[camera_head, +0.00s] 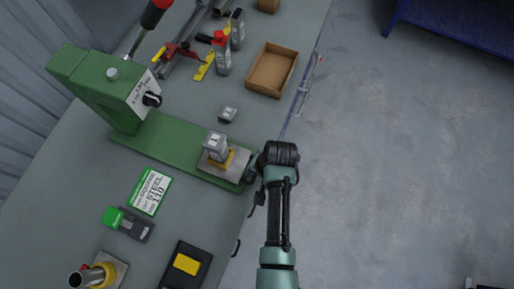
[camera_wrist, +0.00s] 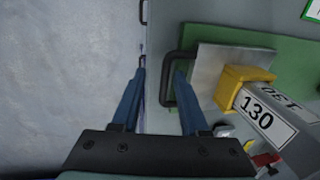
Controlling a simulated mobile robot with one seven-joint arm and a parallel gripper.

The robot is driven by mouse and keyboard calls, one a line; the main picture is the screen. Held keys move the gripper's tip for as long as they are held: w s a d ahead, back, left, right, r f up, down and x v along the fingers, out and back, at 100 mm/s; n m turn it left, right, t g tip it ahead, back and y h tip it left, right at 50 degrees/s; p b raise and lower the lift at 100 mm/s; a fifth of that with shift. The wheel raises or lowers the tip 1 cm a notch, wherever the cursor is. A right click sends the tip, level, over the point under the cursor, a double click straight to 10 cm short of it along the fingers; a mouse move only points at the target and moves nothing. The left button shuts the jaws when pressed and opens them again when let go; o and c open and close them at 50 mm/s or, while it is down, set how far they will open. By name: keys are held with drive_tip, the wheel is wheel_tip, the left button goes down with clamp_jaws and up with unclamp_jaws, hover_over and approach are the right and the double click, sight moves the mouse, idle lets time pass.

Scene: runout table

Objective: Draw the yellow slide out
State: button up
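The slide shows as a grey metal plate (camera_wrist: 209,68) with a yellow socket (camera_wrist: 235,82) on it, on the green base; the plate is also in the head view (camera_head: 236,166). A grey block (camera_wrist: 262,110) marked 130 stands in the socket. A black U-shaped handle (camera_wrist: 168,84) sticks out from the plate's edge. My gripper (camera_wrist: 161,68) is open, its two blue fingers on either side of the handle's bar in the wrist view. One finger overlaps the handle's opening; I cannot tell whether it touches. In the head view my wrist hides the handle.
The green press (camera_head: 112,88) stands behind the slide on the grey table (camera_head: 185,200). A cardboard tray (camera_head: 271,70), a small grey block (camera_head: 228,114), a label card (camera_head: 150,191) and a black-and-yellow case (camera_head: 186,266) lie around. Open floor (camera_head: 400,170) is to the right.

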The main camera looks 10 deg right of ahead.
drive_tip(key=shift+w+a+r, duration=0.1)
drive_tip(key=shift+r, duration=0.3)
wheel_tip(320, 180, up, 12)
drive_tip(key=s+d+b, duration=0.1)
drive_tip(key=d, duration=0.1)
drive_tip(key=shift+s, duration=0.3)
idle(0.4)
